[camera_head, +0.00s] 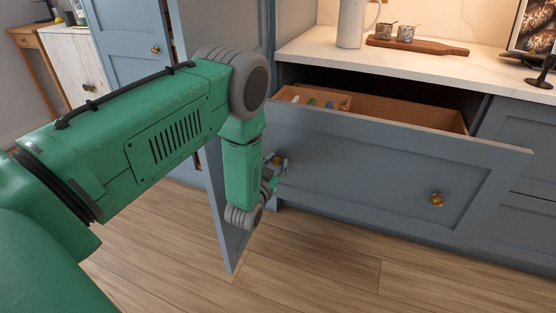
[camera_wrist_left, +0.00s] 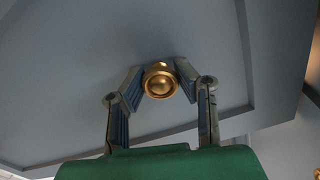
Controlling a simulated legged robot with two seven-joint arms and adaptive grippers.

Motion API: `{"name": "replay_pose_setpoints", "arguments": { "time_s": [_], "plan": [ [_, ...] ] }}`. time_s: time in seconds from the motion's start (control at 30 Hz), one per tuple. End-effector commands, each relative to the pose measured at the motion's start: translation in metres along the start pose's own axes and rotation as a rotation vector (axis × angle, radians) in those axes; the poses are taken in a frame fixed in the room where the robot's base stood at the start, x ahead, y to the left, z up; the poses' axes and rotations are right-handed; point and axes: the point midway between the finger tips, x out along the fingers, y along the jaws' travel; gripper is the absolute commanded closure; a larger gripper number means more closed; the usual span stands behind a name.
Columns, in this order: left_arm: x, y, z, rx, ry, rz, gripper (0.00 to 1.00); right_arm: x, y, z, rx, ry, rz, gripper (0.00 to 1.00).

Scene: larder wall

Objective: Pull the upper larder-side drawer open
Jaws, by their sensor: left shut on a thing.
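The upper larder-side drawer (camera_head: 390,165) is a wide blue-grey front, standing out from the cabinet with its wooden inside showing. It has two brass knobs, the right one (camera_head: 437,199) free. My left gripper (camera_head: 278,164) is at the left knob, low beside the drawer's left end. In the left wrist view, the gripper's two fingers (camera_wrist_left: 160,82) are shut on the round brass knob (camera_wrist_left: 159,84), one on each side. The drawer front (camera_wrist_left: 190,40) fills the background there. My right gripper is not in view.
A marble worktop (camera_head: 420,67) above the drawer holds a white jug (camera_head: 351,22) and a wooden board (camera_head: 425,47) with two cups. A blue larder door (camera_head: 228,225) stands open just left of the drawer. The wooden floor (camera_head: 330,260) in front is clear.

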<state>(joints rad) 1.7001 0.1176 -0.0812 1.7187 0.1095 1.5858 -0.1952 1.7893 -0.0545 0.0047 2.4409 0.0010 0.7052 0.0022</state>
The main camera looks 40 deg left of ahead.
Motion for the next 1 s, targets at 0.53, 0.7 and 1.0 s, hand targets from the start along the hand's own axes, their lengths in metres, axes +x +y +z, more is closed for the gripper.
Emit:
{"name": "replay_pose_setpoints", "arguments": {
  "time_s": [0.53,0.7,1.0],
  "plan": [
    [-0.004,0.003,0.006,-0.001,-0.014,0.008,0.51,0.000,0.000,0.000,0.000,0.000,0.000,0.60],
    [-0.003,0.001,0.003,-0.001,-0.006,0.004,0.51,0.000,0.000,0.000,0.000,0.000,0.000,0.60],
    [-0.019,0.001,0.002,-0.001,-0.006,0.003,0.51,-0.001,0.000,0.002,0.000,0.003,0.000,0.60]
  ]
}}
